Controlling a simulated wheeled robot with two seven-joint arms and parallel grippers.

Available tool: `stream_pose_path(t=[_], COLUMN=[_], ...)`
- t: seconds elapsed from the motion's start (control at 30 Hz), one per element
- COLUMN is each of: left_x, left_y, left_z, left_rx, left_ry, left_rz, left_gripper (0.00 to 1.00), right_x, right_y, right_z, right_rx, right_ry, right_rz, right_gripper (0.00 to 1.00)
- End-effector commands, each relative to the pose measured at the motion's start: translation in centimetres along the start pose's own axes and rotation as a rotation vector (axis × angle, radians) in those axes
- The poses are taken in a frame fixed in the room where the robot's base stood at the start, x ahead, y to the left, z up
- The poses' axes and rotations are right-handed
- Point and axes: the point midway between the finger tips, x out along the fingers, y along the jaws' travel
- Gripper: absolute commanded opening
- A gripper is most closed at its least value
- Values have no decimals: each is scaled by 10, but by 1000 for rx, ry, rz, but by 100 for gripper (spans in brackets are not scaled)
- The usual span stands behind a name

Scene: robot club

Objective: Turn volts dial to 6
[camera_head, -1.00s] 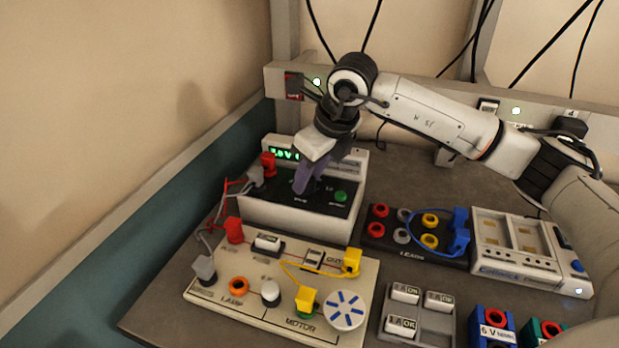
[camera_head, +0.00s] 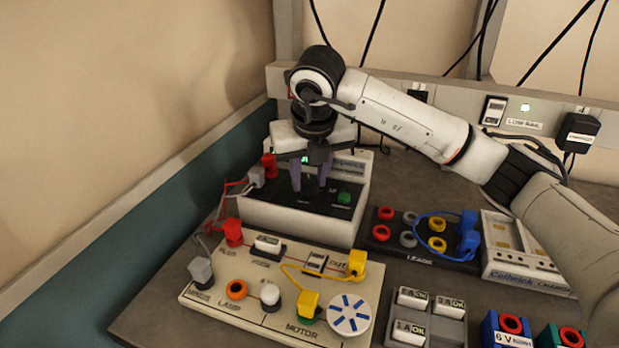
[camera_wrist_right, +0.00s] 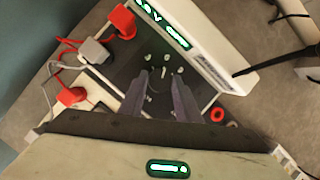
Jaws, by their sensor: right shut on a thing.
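The power supply (camera_head: 298,219) is a white box with a dark sloped control panel at the back left of the bench. My right gripper (camera_head: 310,187) points down onto this panel, its two purple-grey fingers side by side. It is shut on the volts dial, which the fingers largely hide. In the right wrist view the fingers (camera_wrist_right: 162,103) reach down to the panel, with white markings just beyond them. The green display (camera_wrist_right: 178,38) is lit there; its digits are partly cut off and I cannot read them surely. My left gripper is not in view.
Red plug (camera_head: 269,165) and grey plug (camera_head: 257,177) with leads stand at the panel's left. A cream circuit board (camera_head: 205,295) lies in front. A black leads holder (camera_head: 377,248) and a white charger (camera_head: 520,262) stand to the right. A wall closes the left side.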

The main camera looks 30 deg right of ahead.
Motion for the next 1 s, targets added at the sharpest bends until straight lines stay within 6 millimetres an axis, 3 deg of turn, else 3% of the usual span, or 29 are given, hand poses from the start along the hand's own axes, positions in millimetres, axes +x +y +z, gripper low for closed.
stream_pose_path(t=[0.43, 0.47, 0.53, 0.83, 1.0], left_x=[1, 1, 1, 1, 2], left_y=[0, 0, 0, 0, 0], left_z=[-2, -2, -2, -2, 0], left_rx=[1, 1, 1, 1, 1], left_ry=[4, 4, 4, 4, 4], left_rz=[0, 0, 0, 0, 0], left_gripper=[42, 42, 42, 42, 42], right_x=[-1, -1, -1, -1, -17], right_y=[-1, -1, -1, 0, 0], right_z=[1, 1, 1, 0, 1], right_rx=[10, 10, 10, 9, 8], right_ry=[-2, -2, -1, 0, -3], right_rz=[-6, -6, -6, -4, -2], right_gripper=[8, 35, 47, 48, 48])
